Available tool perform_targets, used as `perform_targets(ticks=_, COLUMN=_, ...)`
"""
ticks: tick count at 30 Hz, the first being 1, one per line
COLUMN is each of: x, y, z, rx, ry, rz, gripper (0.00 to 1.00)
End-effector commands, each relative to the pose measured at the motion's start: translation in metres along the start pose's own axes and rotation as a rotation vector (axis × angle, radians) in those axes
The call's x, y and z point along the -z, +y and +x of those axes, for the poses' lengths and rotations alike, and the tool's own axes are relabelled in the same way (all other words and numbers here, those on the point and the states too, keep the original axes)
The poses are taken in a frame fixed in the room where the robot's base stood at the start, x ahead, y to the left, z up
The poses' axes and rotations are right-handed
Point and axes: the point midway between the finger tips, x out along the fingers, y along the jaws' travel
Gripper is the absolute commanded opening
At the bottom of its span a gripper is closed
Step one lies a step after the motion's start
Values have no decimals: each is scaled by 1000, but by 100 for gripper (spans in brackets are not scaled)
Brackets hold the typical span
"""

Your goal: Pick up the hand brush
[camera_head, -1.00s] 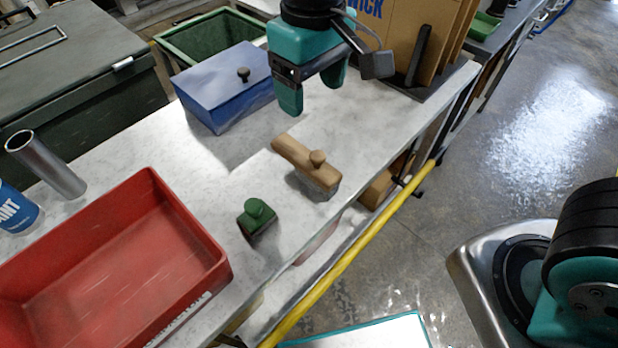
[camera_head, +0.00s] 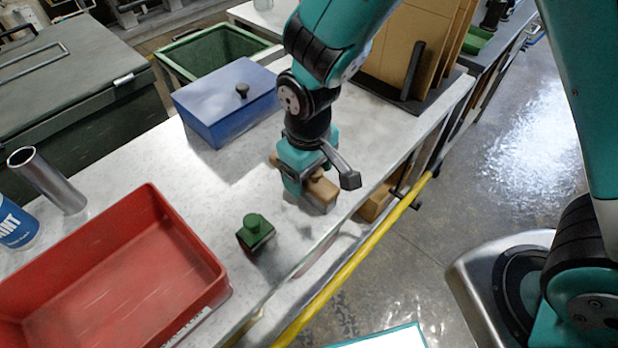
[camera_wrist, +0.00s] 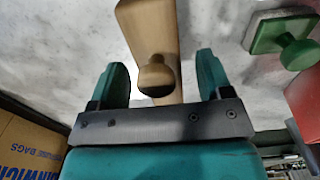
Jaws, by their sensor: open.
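The hand brush (camera_head: 322,190) has a tan wooden body with a round knob and lies on the grey worktop near its front edge. My gripper (camera_head: 304,190) is down over it, pointing at the worktop, and hides much of it in the head view. In the wrist view the brush (camera_wrist: 152,35) runs between the two teal fingers of my gripper (camera_wrist: 160,80), with its knob between them. The fingers are open and not closed on the brush.
A green knobbed block (camera_head: 254,233) stands just left of the brush. A red tray (camera_head: 120,270) lies further left, and a blue lidded box (camera_head: 225,100) stands behind. Cardboard sheets (camera_head: 405,50) stand at the back right. A yellow rail (camera_head: 350,262) runs along the front edge.

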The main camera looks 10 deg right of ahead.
Motion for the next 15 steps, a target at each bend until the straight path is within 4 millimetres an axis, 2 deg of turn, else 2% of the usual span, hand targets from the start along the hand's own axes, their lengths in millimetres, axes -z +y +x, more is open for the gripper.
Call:
perform_targets(ticks=4, x=0, y=0, z=13, rx=0, ry=-1, rz=0, gripper=72)
perform_targets(ticks=11, x=0, y=0, z=14, rx=0, ry=1, rz=0, gripper=72)
perform_targets(ticks=15, x=0, y=0, z=14, rx=0, ry=1, rz=0, gripper=40)
